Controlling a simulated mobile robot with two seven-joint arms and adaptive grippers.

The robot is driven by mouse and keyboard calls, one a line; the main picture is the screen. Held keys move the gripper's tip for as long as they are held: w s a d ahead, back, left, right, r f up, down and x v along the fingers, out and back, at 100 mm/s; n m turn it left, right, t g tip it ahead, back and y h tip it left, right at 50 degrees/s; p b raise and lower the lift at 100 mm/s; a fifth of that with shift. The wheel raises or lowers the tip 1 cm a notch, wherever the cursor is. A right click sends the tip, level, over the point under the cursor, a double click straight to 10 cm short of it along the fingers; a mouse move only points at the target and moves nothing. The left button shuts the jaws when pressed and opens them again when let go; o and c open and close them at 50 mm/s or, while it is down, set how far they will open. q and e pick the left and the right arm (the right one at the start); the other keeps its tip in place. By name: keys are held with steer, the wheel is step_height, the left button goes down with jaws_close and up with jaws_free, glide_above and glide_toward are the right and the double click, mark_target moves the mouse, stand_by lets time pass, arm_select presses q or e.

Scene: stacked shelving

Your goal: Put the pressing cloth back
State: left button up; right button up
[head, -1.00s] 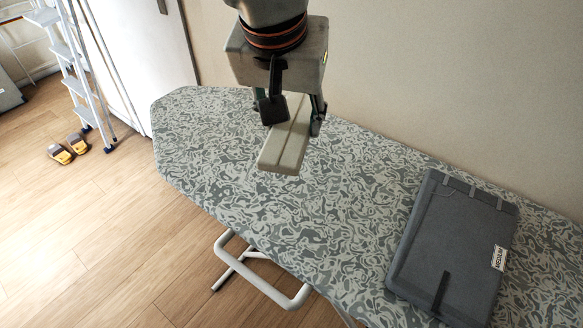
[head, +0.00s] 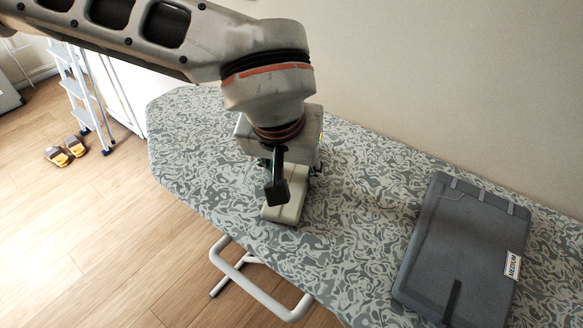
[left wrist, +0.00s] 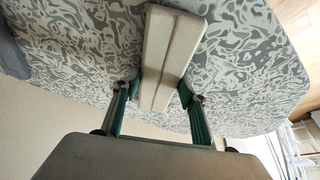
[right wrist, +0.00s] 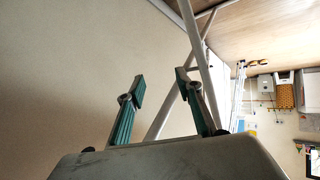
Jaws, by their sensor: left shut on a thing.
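The pressing cloth (head: 284,210) looks like a beige folded slab with a line along its middle. My left gripper (head: 296,181) is shut on it, one finger on each long side, as the left wrist view shows with the cloth (left wrist: 170,50) between the fingers. The cloth is low over the patterned ironing board (head: 360,240), left of its middle; I cannot tell whether it touches the surface. My right gripper (right wrist: 160,82) shows only in the right wrist view, open and empty, with a wall and white metal legs beyond it.
A dark grey flat case (head: 465,245) with a "MEDIUM" label lies on the board at the right. The wall (head: 430,80) runs behind the board. A stepladder (head: 78,90) and yellow-grey slippers (head: 66,151) stand on the floor at left. The board between cloth and case is clear.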

arm_select(q)
steer(key=shift+f, duration=0.1)
steer(key=o, duration=1.2)
steer(key=shift+r, duration=0.35)
steer(key=p+v, duration=0.2)
steer(key=v, duration=0.9)
steer(key=shift+s+a+r, duration=0.1)
steer(key=shift+s+r, duration=0.15)
